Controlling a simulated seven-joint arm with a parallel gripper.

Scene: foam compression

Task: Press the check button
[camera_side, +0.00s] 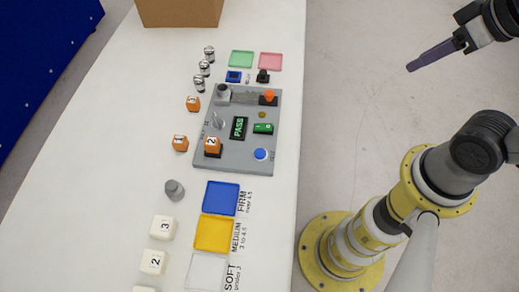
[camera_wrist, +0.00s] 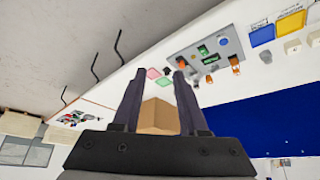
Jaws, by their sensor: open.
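The grey test panel (camera_side: 210,158) lies on the white table, with a round blue button (camera_side: 261,154) at its front right corner. A dark display (camera_side: 239,128) reads PASS in green, and a green switch (camera_side: 263,128) sits right of it. No label naming the check button is legible. An orange block marked 2 (camera_side: 212,146) sits on the panel's left part. My gripper (camera_side: 408,69) is up at the right, off the table and far from the panel. In the wrist view, its two dark fingers (camera_wrist: 158,75) stand apart with nothing between them; the blue button (camera_wrist: 223,41) shows beyond.
Blue (camera_side: 221,198), yellow (camera_side: 214,234) and clear trays lie in front of the panel. White numbered blocks (camera_side: 161,228), a grey knob-like piece (camera_side: 174,190), orange blocks (camera_side: 193,103) and metal cylinders (camera_side: 209,53) stand left. A cardboard box (camera_side: 180,12) is behind.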

